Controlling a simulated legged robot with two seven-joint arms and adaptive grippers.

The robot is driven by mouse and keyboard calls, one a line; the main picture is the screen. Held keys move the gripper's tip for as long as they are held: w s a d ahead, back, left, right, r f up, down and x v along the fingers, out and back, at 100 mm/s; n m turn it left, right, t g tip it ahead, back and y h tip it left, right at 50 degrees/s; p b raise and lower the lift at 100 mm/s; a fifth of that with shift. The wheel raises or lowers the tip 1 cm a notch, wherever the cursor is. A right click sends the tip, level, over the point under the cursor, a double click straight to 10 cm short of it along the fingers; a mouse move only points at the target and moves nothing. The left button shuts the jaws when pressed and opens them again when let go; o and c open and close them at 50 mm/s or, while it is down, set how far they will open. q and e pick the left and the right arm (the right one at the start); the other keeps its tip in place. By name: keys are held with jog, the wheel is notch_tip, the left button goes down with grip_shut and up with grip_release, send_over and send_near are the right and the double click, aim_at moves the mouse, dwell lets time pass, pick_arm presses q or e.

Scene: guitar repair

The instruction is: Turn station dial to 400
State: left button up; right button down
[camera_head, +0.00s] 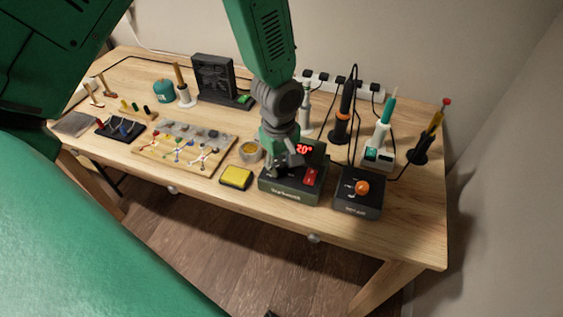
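The dark green soldering station (291,191) sits near the front of the table, right of centre. Its display (304,149) glows red and seems to read "20°", partly covered at its left. A red switch (310,177) is on its right side. My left gripper (284,166) reaches down from above over the left part of the station's top. Its fingers are small and dark, and I cannot tell whether they touch or hold anything. The station dial is not visible; the gripper covers that part of the panel. My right gripper is not in view.
A dark box with an orange knob (362,187) stands close at the right. A yellow sponge (236,177) and a round tin (250,151) are at the left. Soldering irons and cables stand behind. The wooden table (410,225) has free room at its front right.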

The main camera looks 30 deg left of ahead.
pick_arm(q)
jog(key=shift+w+d+r, duration=0.1)
jog(key=shift+d, duration=0.15)
grip_shut()
jog(key=shift+a, duration=0.7)
jog(key=shift+d, duration=0.1)
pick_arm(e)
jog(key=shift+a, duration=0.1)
pick_arm(q)
jog(key=shift+d, duration=0.1)
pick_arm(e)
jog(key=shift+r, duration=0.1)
